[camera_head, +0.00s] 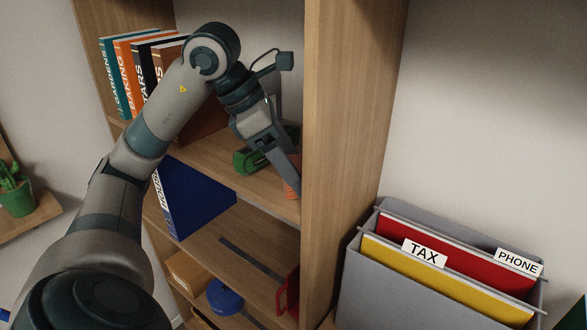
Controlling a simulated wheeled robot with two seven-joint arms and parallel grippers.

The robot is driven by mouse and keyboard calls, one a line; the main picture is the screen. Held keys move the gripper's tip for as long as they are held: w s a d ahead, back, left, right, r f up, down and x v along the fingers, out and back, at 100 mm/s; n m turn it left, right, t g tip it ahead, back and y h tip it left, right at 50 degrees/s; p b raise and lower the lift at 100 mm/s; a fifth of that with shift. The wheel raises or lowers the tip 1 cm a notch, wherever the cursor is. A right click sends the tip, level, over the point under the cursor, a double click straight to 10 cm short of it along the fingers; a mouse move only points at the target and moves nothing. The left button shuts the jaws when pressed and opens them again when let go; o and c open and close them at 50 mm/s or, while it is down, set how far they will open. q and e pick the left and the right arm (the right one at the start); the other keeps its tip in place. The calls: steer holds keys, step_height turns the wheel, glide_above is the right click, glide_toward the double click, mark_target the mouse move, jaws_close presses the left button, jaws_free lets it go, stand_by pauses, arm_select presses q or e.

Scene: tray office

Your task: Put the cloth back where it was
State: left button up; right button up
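My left gripper (288,178) reaches in from the left to a middle shelf of the wooden bookcase (343,130), close to its right upright. Its fingers point down to the right. A small orange piece (293,189) shows at the fingertips, mostly hidden; I cannot tell whether it is the cloth or whether the fingers hold it. A green object (247,161) lies on the same shelf, just left of the fingers and partly behind them. I see nothing else that looks like a cloth. My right gripper is not in view.
Several upright books (122,78) stand on the shelf at upper left, partly behind my arm. Below are a blue book (196,196), a blue round object (223,297) and a red object (288,293). A grey file holder (400,300) stands right; a cactus pot (17,199) far left.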

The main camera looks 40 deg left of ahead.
arm_select(q)
steer(key=shift+s+f, duration=0.1)
steer(key=shift+f, duration=0.05)
steer(key=o, duration=0.6)
steer(key=shift+o, duration=0.2)
steer(key=shift+r, duration=0.25)
steer(key=v, duration=1.2)
